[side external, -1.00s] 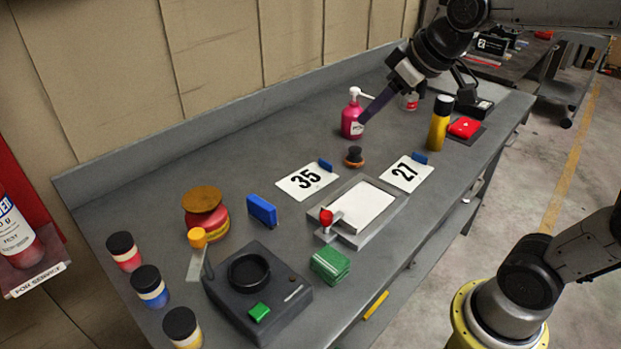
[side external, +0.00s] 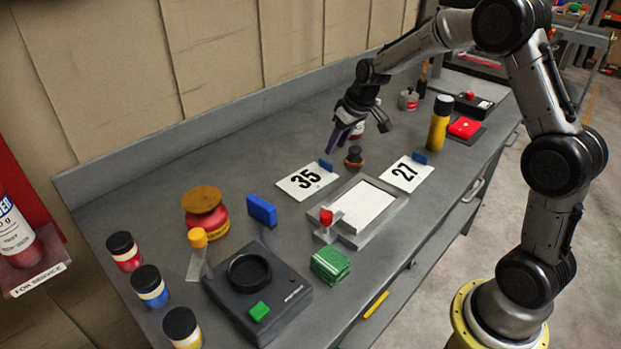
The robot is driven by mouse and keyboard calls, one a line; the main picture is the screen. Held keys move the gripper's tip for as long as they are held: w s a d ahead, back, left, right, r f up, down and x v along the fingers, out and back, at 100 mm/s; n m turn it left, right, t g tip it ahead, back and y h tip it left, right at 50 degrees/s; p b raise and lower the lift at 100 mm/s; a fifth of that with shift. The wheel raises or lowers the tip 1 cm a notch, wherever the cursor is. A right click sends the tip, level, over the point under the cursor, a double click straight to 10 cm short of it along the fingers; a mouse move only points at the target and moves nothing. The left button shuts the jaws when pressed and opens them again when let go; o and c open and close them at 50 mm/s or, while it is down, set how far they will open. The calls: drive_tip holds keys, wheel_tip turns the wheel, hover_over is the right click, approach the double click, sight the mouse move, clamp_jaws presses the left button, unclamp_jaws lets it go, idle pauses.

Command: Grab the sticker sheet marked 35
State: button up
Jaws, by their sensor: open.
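The sticker sheet marked 35 (side external: 300,184) is a white card with black digits, lying flat on the grey bench. A blue clip or block (side external: 326,165) sits at its upper right corner. A similar sheet marked 27 (side external: 405,175) lies to its right with its own blue piece. My gripper (side external: 360,133) is open and empty, fingers pointing down, above and to the upper right of the 35 sheet. It is apart from the sheet and partly hides a pink bottle behind it.
A dark-knobbed stamp (side external: 354,157) stands between the two sheets. A grey frame press with a red knob (side external: 327,217) is in front. A blue block (side external: 262,210) and a red tin (side external: 206,216) stand to the left. A yellow bottle (side external: 438,125) stands right.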

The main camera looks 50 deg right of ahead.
sight(327, 163)
drive_tip(key=shift+a+x, duration=0.15)
drive_tip(key=shift+x, duration=1.65)
drive_tip(key=shift+a+x, duration=0.1)
drive_tip(key=shift+x, duration=1.7)
drive_tip(key=shift+r, duration=0.1)
clamp_jaws()
